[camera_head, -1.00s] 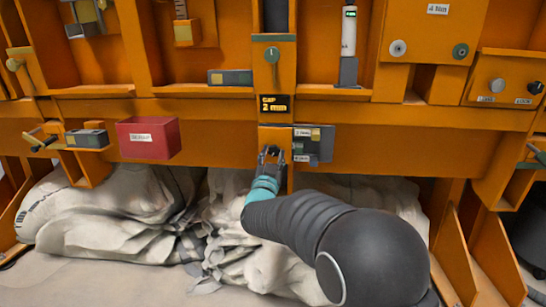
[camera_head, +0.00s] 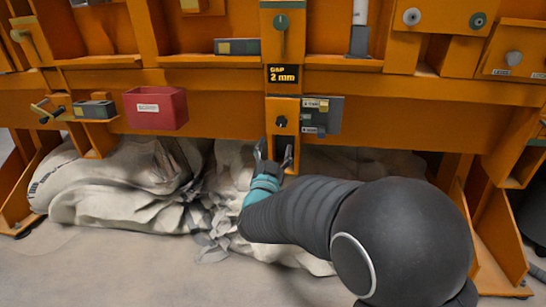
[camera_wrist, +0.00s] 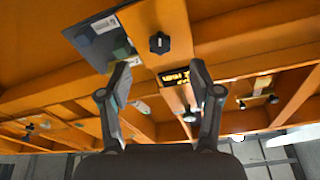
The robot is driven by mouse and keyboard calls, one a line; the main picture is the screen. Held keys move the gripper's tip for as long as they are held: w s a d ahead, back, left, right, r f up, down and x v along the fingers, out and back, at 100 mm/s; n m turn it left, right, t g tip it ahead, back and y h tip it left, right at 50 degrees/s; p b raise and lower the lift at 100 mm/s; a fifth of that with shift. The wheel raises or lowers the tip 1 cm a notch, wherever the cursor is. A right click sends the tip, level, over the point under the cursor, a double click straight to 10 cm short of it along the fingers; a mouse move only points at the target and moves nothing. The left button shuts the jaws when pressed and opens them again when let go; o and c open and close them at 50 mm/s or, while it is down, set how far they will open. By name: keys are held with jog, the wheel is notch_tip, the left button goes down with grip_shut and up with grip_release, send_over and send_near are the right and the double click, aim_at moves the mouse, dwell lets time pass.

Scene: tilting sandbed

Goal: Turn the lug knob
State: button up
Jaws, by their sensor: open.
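The lug knob, a small black lobed knob (camera_head: 281,121), sits on an orange plate below a display reading "2 mm". In the wrist view the knob (camera_wrist: 159,43) shows whole, with a dark lobed rim, beyond the fingertips. My gripper (camera_head: 273,153) is open and empty, just below the knob in the head view. In the wrist view my gripper's two fingers (camera_wrist: 161,72) stand wide apart, with the knob between and past their tips. They appear clear of the knob.
A grey box with labels (camera_head: 321,115) is mounted right beside the knob. The display (camera_head: 283,74) and a green lever knob (camera_head: 282,22) are above. A red bin (camera_head: 155,108) is to the left. Crumpled pale sacks (camera_head: 120,190) lie below the orange beam.

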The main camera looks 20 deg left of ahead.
jog(key=shift+v, duration=1.45)
